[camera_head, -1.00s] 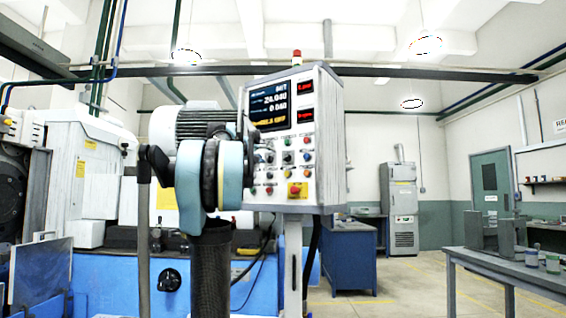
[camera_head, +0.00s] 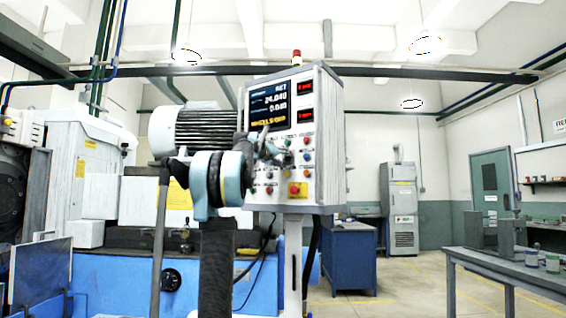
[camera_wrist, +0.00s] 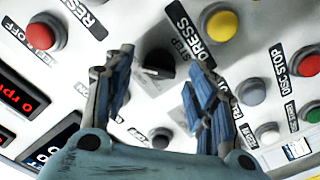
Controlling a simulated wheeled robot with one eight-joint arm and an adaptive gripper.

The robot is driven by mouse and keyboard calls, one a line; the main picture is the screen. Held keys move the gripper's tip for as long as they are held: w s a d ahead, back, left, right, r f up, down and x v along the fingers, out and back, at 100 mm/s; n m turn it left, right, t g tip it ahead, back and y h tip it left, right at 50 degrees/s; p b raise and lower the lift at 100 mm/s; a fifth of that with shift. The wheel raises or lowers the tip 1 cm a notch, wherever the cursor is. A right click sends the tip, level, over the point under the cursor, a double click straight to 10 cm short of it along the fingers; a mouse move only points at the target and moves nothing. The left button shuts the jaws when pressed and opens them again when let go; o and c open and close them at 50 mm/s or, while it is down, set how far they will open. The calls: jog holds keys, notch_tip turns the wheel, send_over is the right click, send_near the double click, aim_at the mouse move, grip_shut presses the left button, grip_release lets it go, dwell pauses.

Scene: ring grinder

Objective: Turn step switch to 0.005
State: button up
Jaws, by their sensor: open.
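The step switch (camera_wrist: 158,62) is a black rotary knob on the pale control panel, beside a dark label reading STEP in the wrist view. My gripper (camera_wrist: 160,54) is open, with one blue-grey finger on each side of the knob in the picture. I cannot tell whether either finger touches it. In the head view my gripper (camera_head: 277,150) is in front of the control panel (camera_head: 326,150), and the arm hides part of its left side. The switch's setting is too small to read.
A yellow button (camera_wrist: 222,25) and two red buttons (camera_wrist: 46,36) (camera_wrist: 306,61) surround the switch. White and grey buttons lie close to the right finger. The panel's display (camera_head: 268,108) is above my gripper. A blue cabinet (camera_head: 349,258) stands behind to the right.

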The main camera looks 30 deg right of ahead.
jog(key=shift+w+d, duration=0.35)
jog(key=shift+d, duration=0.3)
jog(key=c, duration=1)
jog(key=shift+s, duration=0.1)
jog(key=shift+c, duration=0.2)
